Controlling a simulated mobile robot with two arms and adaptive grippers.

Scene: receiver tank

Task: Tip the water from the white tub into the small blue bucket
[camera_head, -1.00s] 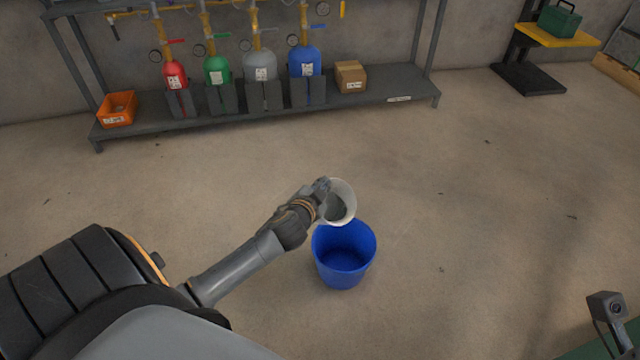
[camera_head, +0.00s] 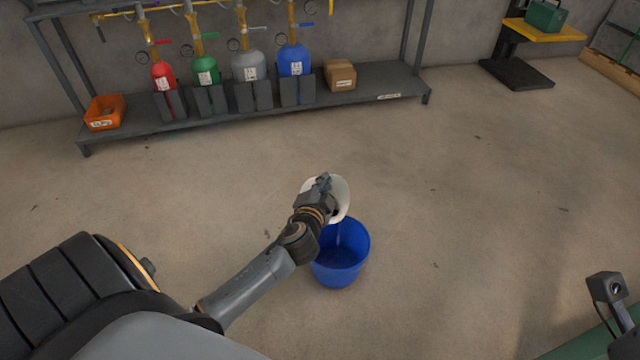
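The small blue bucket (camera_head: 350,262) stands upright on the concrete floor in the middle of the head view. The white tub (camera_head: 341,190) is held above the bucket's far side and tilted steeply, its mouth turned down towards the bucket. A thin pale stream shows below the tub, inside the bucket's opening. My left gripper (camera_head: 322,188) is shut on the tub at its near left side; its fingertips are partly hidden against the tub. The inside of the tub is mostly hidden. My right gripper is not in view.
A grey rack (camera_head: 390,85) with several gas cylinders, an orange bin (camera_head: 104,112) and a cardboard box (camera_head: 340,75) stands along the back wall. A green toolbox (camera_head: 546,17) sits on a yellow platform at the upper right. The floor around the bucket is clear.

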